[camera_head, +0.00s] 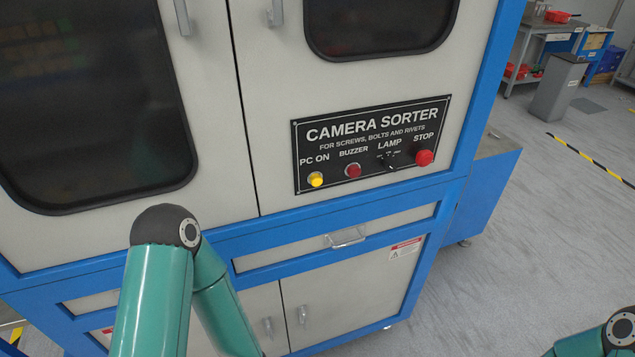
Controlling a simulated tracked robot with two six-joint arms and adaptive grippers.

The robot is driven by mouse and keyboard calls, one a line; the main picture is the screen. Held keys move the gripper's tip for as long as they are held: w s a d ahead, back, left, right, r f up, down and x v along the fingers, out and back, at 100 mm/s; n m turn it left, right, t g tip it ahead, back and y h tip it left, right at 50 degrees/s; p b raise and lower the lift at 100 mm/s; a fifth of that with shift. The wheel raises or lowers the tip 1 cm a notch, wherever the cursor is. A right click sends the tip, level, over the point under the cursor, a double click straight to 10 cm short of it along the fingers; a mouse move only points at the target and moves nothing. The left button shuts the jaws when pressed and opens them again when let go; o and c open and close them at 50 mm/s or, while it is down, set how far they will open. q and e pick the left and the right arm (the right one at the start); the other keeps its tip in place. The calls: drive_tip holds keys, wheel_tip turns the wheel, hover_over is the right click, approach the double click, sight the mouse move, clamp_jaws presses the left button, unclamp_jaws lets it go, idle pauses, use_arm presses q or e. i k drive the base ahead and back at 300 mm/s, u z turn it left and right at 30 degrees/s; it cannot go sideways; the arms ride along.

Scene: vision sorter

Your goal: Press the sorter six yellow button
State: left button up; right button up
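The camera sorter (350,240) is a grey and blue cabinet filling the left and middle of the head view. Its black control panel (345,128) sits on the right door. The yellow button (316,179) is at the panel's lower left, under the words PC ON. A dark red buzzer button (353,170), a black lamp switch (388,161) and a red stop button (424,157) follow to its right. Neither gripper shows. My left arm's teal links bend in front of the cabinet at lower left. A bit of my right arm shows at the lower right corner.
A drawer handle (346,237) and lower door handles (302,315) stick out below the panel. A grey bin (557,88) and a workbench with red trays stand at the back right. The grey floor (540,220) to the right is open.

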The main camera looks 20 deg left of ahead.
sight(316, 180)
drive_tip(key=z, duration=1)
drive_tip(key=k, duration=1.3)
drive_tip(key=u, duration=0.55)
drive_tip(key=i, duration=1)
drive_tip(key=z, duration=0.1)
